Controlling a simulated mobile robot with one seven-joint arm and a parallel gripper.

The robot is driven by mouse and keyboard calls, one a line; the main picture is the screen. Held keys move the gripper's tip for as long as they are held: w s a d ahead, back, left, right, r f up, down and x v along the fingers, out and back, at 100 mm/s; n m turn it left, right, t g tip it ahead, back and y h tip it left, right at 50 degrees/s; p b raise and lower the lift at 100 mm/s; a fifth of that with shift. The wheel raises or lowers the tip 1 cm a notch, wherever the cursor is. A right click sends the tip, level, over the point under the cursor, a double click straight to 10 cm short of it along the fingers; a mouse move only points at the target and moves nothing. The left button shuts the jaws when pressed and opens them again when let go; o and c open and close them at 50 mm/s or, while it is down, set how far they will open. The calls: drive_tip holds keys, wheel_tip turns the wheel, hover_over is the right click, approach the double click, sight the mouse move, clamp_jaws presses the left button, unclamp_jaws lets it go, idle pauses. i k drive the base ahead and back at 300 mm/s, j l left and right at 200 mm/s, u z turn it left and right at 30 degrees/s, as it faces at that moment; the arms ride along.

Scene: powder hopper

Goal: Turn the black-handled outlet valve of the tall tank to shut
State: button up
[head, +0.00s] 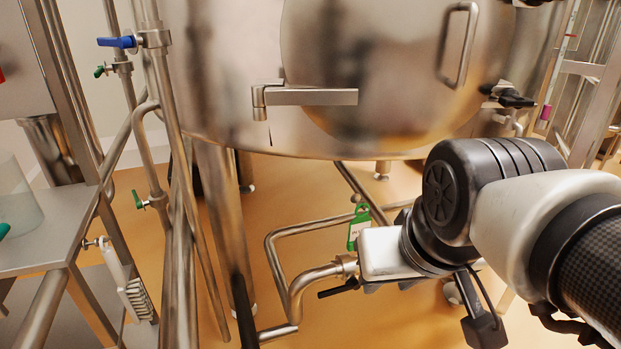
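The tall steel tank (225,75) fills the upper middle of the head view. Below it, a bent outlet pipe (303,290) runs up to a clamped fitting beside my gripper. A black valve handle (337,291) sticks out to the left below this fitting, roughly level and tilted slightly. My gripper (375,287) is right beside the handle's right end, with its pale body covering the valve behind. The fingers are mostly hidden, so I cannot tell whether they touch the handle or how far apart they are.
Blue-handled (117,42) and green-handled (139,200) valves sit on pipes at left. A steel table (45,230) with a hanging brush (135,299) stands far left. A tank leg (222,220) stands left of the pipe.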

sight(354, 285)
drive_tip(key=l+u, duration=0.2)
drive_tip(key=l, duration=0.2)
drive_tip(key=i+l+u, duration=0.25)
drive_tip(key=l, duration=0.15)
drive_tip(key=i, duration=0.4)
drive_tip(key=k, duration=0.65)
drive_tip(key=i+l, duration=0.2)
drive_tip(key=l, duration=0.15)
drive_tip(key=i+l+u, duration=0.1)
drive_tip(key=i+l, duration=0.15)
drive_tip(key=l, duration=0.1)
